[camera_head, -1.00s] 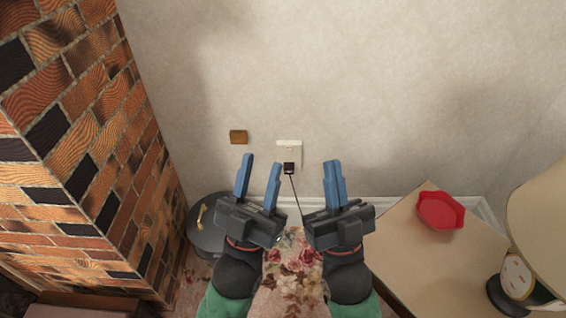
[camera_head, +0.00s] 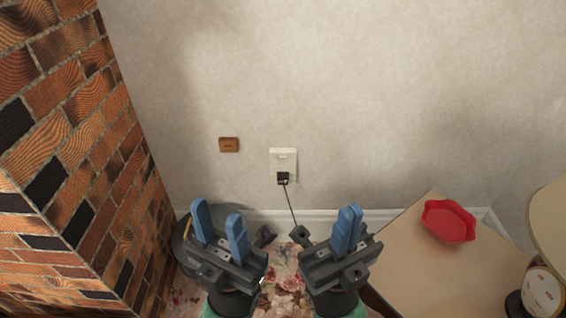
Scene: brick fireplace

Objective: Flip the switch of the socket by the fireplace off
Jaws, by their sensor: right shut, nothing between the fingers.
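The white socket (camera_head: 283,158) is on the wall to the right of the brick fireplace (camera_head: 60,150). A black plug (camera_head: 283,179) sits in its lower part, with a cord hanging down. A small switch shows in the upper part of the socket; its position is too small to tell. My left gripper (camera_head: 219,226) is open and empty, below and left of the socket. My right gripper (camera_head: 349,229) is shut and empty, below and right of the socket. Neither touches the socket in this view.
A small brown plate (camera_head: 229,145) is on the wall left of the socket. A table (camera_head: 415,275) stands at the right with a red dish (camera_head: 449,221), a clock (camera_head: 542,291) and a lampshade (camera_head: 552,225). A dark round container (camera_head: 183,245) stands behind my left gripper.

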